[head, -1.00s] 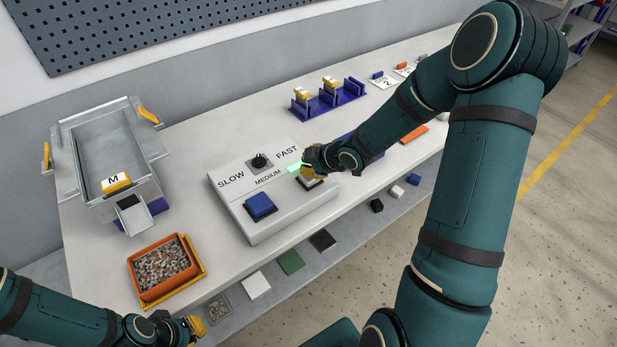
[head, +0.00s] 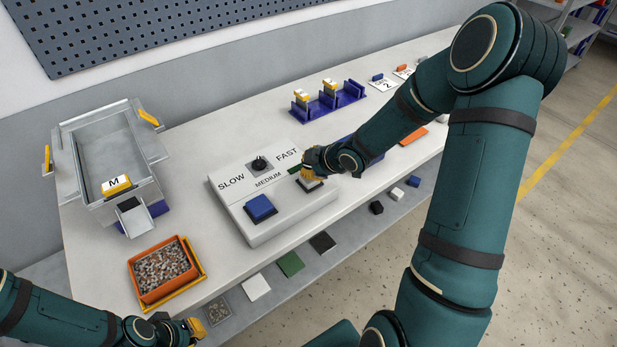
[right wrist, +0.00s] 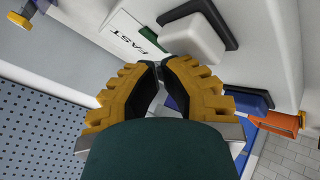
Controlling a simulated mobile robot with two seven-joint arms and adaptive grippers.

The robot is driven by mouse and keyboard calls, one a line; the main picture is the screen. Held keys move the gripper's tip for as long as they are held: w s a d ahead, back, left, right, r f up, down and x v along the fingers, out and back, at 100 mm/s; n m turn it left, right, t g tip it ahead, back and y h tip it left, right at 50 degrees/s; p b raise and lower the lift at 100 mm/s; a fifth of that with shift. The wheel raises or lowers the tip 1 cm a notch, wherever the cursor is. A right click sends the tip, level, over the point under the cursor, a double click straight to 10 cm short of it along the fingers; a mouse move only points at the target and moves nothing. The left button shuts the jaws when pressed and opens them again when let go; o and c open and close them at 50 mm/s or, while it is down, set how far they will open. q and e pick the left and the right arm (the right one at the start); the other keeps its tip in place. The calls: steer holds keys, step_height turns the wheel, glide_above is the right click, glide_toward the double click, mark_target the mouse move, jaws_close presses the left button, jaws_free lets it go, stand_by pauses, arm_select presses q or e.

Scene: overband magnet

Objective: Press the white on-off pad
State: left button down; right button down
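The white on-off pad (head: 311,184) is on the sloped control box (head: 290,219), right of the blue pad (head: 260,207). In the head view my right gripper (head: 310,176) is over it and partly hides it. In the right wrist view the white pad (right wrist: 192,40) shows in its dark frame, just beyond the fingertips. My right gripper (right wrist: 160,68) has its fingertips together, with nothing between them; I cannot tell whether they touch the pad. The indicator (head: 294,170) beside the pad is dark green. My left gripper (head: 196,326) is at the lower left, away from the box.
A dial (head: 259,164) with SLOW, MEDIUM and FAST labels is on the box. A metal hopper (head: 90,139) and an orange tray of granules (head: 140,290) stand to the left. A blue rack (head: 320,110) stands behind, with clear table between.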

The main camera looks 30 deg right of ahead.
steer(key=shift+r+p, duration=0.45)
steer(key=shift+r, duration=0.3)
step_height(320, 180, up, 6)
steer(key=p, duration=0.5)
steer(key=shift+p, duration=0.3)
